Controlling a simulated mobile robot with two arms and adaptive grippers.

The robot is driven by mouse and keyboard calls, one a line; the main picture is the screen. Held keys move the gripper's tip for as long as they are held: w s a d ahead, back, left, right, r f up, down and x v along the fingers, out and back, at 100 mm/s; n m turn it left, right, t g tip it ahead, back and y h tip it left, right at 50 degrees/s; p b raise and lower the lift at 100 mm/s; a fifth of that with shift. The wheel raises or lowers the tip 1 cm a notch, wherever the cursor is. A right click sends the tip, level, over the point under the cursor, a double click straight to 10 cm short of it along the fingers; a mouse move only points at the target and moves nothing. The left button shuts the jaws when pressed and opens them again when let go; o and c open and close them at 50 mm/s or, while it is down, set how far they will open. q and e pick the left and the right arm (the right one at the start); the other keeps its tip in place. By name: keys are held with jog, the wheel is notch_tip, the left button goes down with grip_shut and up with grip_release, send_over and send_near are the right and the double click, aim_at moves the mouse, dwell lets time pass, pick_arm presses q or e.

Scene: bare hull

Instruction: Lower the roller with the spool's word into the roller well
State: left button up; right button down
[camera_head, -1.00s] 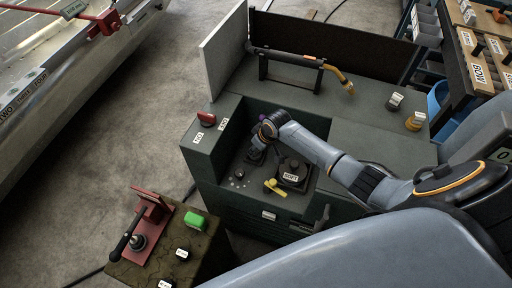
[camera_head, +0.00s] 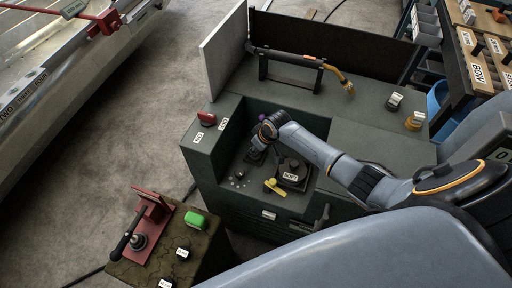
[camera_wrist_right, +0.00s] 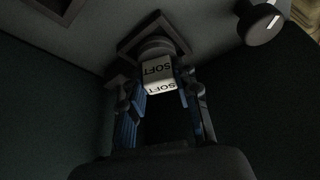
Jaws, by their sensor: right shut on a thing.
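In the right wrist view, my right gripper (camera_wrist_right: 162,105) is shut on a small roller (camera_wrist_right: 158,75) with white faces that read SOFT. Behind it shows a dark round part in a square frame (camera_wrist_right: 150,30); I cannot tell whether the roller touches it. In the head view, my right gripper (camera_head: 256,154) points down into the recess of the dark green machine, and the arm hides the held roller. I cannot make out the roller well clearly. My left gripper is not in view.
A yellow lever (camera_head: 273,186) lies just right of the gripper. The recess's left wall carries a red knob (camera_head: 206,119). A torch on a black stand (camera_head: 290,65) is behind. A box with a green button (camera_head: 195,221) stands at the front left.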

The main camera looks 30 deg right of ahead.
jog(key=shift+f, duration=0.45)
jog(key=c, duration=0.9)
grip_release()
jog(key=shift+o, duration=0.5)
jog(key=o, duration=0.4)
jog(key=shift+r, duration=0.1)
jog(key=shift+r+p, duration=4.3)
jog(key=shift+r, duration=0.15)
